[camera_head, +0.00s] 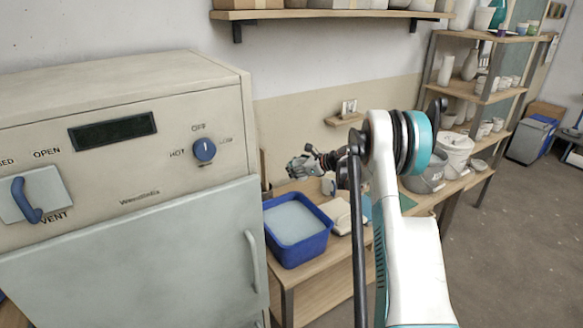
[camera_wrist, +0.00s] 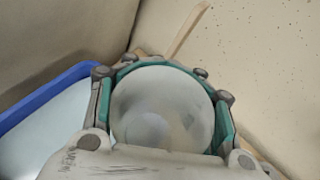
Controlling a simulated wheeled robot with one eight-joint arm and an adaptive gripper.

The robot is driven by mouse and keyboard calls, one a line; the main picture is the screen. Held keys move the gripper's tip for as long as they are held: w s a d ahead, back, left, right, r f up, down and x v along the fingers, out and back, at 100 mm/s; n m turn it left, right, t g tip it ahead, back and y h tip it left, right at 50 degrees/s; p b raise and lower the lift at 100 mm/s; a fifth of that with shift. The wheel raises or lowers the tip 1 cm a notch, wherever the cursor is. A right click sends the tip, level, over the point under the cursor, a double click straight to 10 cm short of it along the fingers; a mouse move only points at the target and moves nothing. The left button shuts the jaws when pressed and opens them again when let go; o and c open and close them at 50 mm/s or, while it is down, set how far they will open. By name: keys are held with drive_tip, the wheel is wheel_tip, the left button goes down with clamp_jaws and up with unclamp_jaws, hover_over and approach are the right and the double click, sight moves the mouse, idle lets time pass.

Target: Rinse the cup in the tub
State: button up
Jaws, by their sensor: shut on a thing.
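The blue tub (camera_head: 300,253), filled with pale water, stands on a wooden table beside the kiln. Its blue rim (camera_wrist: 45,96) also shows at the left of the wrist view. My gripper (camera_head: 303,166) is above the back edge of the tub in the head view, small and partly behind my arm. In the wrist view my gripper (camera_wrist: 163,105) is shut around a pale, round, whitish cup (camera_wrist: 160,100), its teal-lined fingers on both sides. The cup appears beside the tub's rim in that view, not over the water. The cup cannot be made out clearly in the head view.
A large kiln (camera_head: 130,210) stands close at the left. A grey bucket (camera_head: 426,178) and a white bucket (camera_head: 455,155) stand to the right, near a pottery rack (camera_head: 480,97). A wooden stick (camera_wrist: 188,30) shows behind the cup.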

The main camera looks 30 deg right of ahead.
drive_tip(key=n+t+h+b, duration=0.1)
drive_tip(key=n+t+b, duration=0.1)
drive_tip(key=n, duration=0.3)
drive_tip(key=n+t+h+b, duration=0.1)
drive_tip(key=n+t+b, duration=0.1)
drive_tip(key=n, duration=0.3)
drive_tip(key=a+n+t+h+b, duration=0.1)
drive_tip(key=n+t+b, duration=0.1)
drive_tip(key=n+t, duration=0.2)
drive_tip(key=shift+s+n, duration=0.35)
drive_tip(key=shift+n, duration=0.05)
idle(1.0)
